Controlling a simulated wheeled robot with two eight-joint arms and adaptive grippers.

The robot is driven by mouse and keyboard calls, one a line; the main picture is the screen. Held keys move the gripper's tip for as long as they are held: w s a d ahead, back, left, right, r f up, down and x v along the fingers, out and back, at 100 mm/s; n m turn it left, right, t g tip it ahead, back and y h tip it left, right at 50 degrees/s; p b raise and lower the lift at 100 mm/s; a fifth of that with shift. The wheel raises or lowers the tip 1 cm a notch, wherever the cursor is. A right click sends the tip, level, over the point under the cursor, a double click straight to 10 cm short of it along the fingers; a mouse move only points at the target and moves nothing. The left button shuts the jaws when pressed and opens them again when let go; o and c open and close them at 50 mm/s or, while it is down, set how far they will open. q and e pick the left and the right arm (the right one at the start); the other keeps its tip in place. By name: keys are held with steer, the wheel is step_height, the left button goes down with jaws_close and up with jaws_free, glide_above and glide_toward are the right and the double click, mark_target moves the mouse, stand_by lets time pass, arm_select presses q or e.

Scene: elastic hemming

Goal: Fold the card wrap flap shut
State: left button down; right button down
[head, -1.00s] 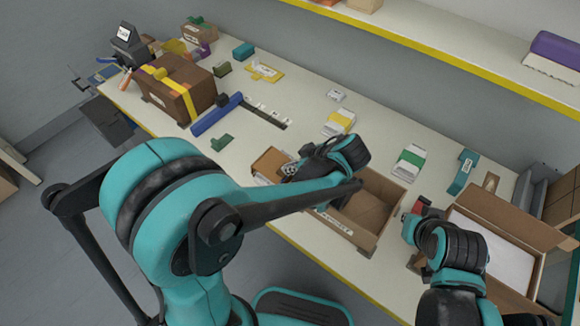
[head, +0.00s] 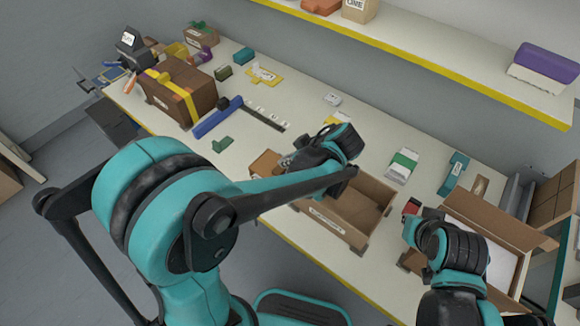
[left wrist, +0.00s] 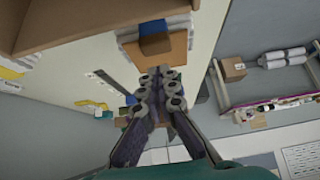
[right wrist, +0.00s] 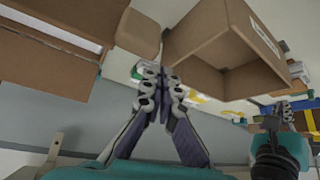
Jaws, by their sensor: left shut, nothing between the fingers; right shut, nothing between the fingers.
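A brown card piece (head: 264,164), which looks like the card wrap, lies at the bench's front edge, left of the open box. My left arm covers much of it. In the left wrist view a tan card panel (left wrist: 172,60) shows beyond the fingertips, with a blue block and a white stack by it. I cannot tell how far the flap stands open. My left gripper (head: 288,164) is shut and empty, close to the card; its fingertips (left wrist: 160,78) overlap the panel's near edge in view. My right gripper (right wrist: 161,72) is shut and empty, near the boxes at the right.
An open cardboard box (head: 378,226) stands right of the card, under my left forearm. Another open carton (head: 500,222) stands by my right gripper. A green-banded stack (head: 402,165), a brown parcel with yellow straps (head: 170,92) and a blue tool (head: 217,119) lie on the bench.

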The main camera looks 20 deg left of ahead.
arm_select(q)
steer(key=s+d+r+p, duration=0.1)
steer(key=s+d+r, duration=0.1)
steer(key=d, duration=0.7)
steer(key=shift+s+r, duration=0.35)
steer(key=shift+s, duration=0.4)
arm_select(e)
step_height(320, 180, up, 2)
steer(key=shift+d+r, duration=0.1)
arm_select(q)
steer(key=shift+s, duration=0.1)
arm_select(e)
steer(key=shift+s, duration=0.1)
